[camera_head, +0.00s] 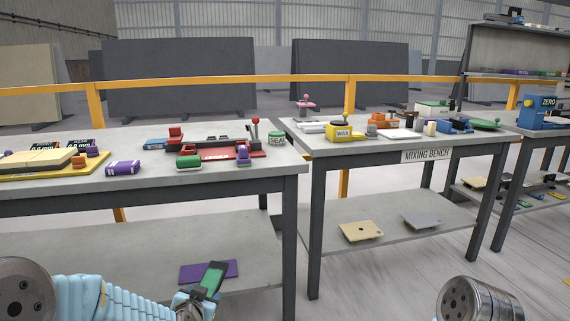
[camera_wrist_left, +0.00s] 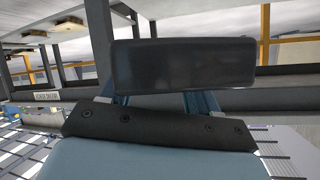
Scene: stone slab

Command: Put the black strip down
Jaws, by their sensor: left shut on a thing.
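My left gripper (camera_head: 198,295) is at the bottom of the head view, in front of the left bench. It is shut on a dark block-like piece, taken as the black strip (camera_head: 205,290), which rises tilted from the jaws. In the head view this piece shows a green face with dark edges. In the left wrist view the strip (camera_wrist_left: 183,62) is a dark, smooth, rounded block across the blue-grey fingers (camera_wrist_left: 160,98). It looks clear of any surface. My right gripper is out of view; only part of my right arm shows at the lower right.
The left bench (camera_head: 45,181) carries a red-and-black fixture (camera_head: 225,150), a green piece (camera_head: 188,162), a purple bottle-like piece (camera_head: 123,168) and boards (camera_head: 40,160). A purple plate (camera_head: 192,273) lies on its lower shelf. The mixing bench (camera_head: 375,150) stands right, across a narrow gap.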

